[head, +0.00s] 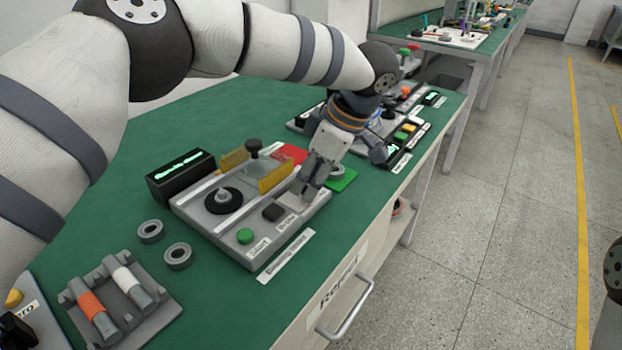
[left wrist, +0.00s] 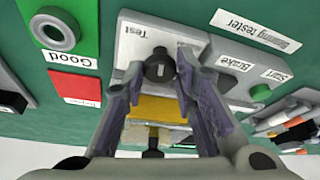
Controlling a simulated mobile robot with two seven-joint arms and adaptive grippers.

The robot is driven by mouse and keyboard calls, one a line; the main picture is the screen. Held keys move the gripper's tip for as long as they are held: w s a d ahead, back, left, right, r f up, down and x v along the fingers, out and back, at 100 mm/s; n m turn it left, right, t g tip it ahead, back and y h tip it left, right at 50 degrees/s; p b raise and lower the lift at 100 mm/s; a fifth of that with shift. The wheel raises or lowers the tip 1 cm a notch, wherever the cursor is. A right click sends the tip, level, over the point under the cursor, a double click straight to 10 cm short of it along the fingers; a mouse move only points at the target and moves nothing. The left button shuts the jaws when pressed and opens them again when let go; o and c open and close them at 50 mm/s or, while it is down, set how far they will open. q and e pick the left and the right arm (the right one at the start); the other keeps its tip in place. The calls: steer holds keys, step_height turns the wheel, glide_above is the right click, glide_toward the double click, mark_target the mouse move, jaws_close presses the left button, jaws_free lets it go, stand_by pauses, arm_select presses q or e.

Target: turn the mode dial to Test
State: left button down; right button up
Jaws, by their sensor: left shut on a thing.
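The mode dial (left wrist: 160,66) is a small round black knob with a short pale mark on its face, on the grey bearing tester (head: 222,237). My left gripper (head: 306,188) reaches down onto the tester's right end and is shut on the dial. Its fingers also show on both sides of the knob in the left wrist view (left wrist: 161,76). A "Test" label (left wrist: 124,38) is on the panel to the left of the dial in that view. In the head view the gripper hides the dial. My right gripper is not in view.
The tester also has a black brake button (head: 273,212), a green start button (head: 245,236) and a yellow guard (head: 274,179). A red mat (head: 290,153) and a green mat (head: 343,181) lie beside it. Two grey rings (head: 178,256) and a roller holder (head: 150,322) are nearby.

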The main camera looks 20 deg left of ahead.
arm_select(q)
steer(key=n, duration=0.1)
steer(key=n+g+b, duration=0.1)
steer(key=n, duration=0.1)
steer(key=n+g, duration=0.1)
steer(key=n, duration=0.1)
steer(key=shift+w+f, duration=0.15)
steer(key=shift+f, duration=0.1)
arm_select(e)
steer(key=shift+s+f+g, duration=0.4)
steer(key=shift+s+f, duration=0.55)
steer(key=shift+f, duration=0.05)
arm_select(q)
steer(key=shift+r+n+b, duration=0.1)
steer(key=shift+n+b, duration=0.2)
steer(key=shift+n, duration=0.1)
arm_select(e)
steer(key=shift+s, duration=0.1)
arm_select(q)
steer(key=c, duration=1.3)
jaws_free()
step_height(320, 180, up, 10)
